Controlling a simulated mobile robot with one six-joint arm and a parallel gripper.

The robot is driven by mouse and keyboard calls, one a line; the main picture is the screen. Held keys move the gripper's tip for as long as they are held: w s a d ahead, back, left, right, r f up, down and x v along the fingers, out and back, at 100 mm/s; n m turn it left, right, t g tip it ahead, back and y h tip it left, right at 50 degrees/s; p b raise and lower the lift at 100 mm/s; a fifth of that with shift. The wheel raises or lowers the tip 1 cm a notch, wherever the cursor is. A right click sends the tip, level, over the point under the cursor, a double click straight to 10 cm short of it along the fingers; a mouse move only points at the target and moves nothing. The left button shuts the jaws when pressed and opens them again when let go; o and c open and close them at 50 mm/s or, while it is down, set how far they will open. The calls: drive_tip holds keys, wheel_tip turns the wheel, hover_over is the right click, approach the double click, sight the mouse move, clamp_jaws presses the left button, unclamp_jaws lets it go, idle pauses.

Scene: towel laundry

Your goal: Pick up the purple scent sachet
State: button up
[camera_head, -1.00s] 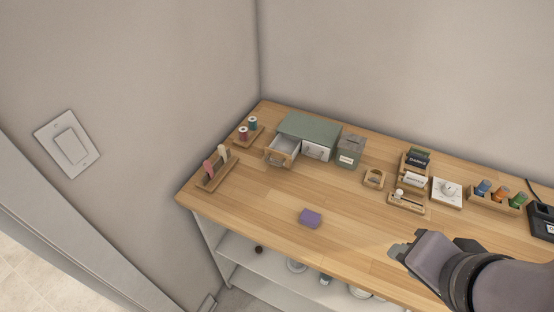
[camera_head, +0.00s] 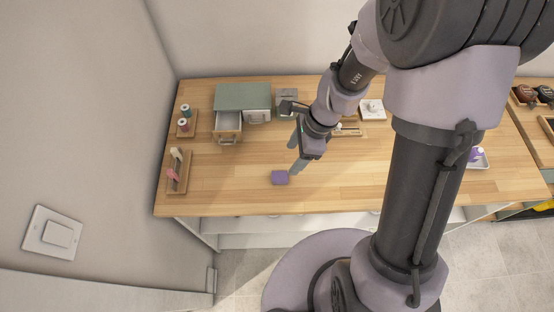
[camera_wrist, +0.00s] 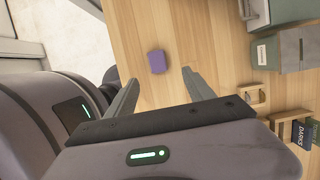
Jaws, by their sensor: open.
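The purple scent sachet (camera_head: 279,177) lies flat on the wooden table (camera_head: 220,190), near its front edge. It also shows in the wrist view (camera_wrist: 157,61), ahead of the fingertips and between their lines. My gripper (camera_head: 294,157) is open and empty, just above and to the right of the sachet in the head view. In the wrist view the two fingers of my gripper (camera_wrist: 160,85) are spread apart. They do not touch the sachet.
A green drawer box (camera_head: 243,97) with one open drawer (camera_head: 228,124) stands at the back left. A wooden holder with pegs (camera_head: 178,172) and a spool tray (camera_head: 187,125) stand along the left edge. The wood around the sachet is clear.

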drive_tip(key=b, duration=0.2)
hover_over(280, 176)
drive_tip(key=d, duration=0.2)
drive_tip(key=f, duration=0.5)
drive_tip(key=shift+w+d+f, duration=0.1)
drive_tip(key=shift+w+f, duration=0.05)
drive_tip(key=shift+w, duration=0.15)
drive_tip(key=x, duration=0.1)
drive_tip(key=b+x, duration=0.1)
drive_tip(key=x, duration=0.1)
drive_tip(key=b+x, duration=0.1)
drive_tip(key=shift+s+f, duration=0.3)
drive_tip(key=shift+f, duration=0.05)
drive_tip(key=shift+a+f+b, duration=0.25)
drive_tip(key=shift+b, duration=0.1)
drive_tip(key=shift+r, duration=0.15)
drive_tip(key=shift+c, duration=0.9)
clamp_jaws()
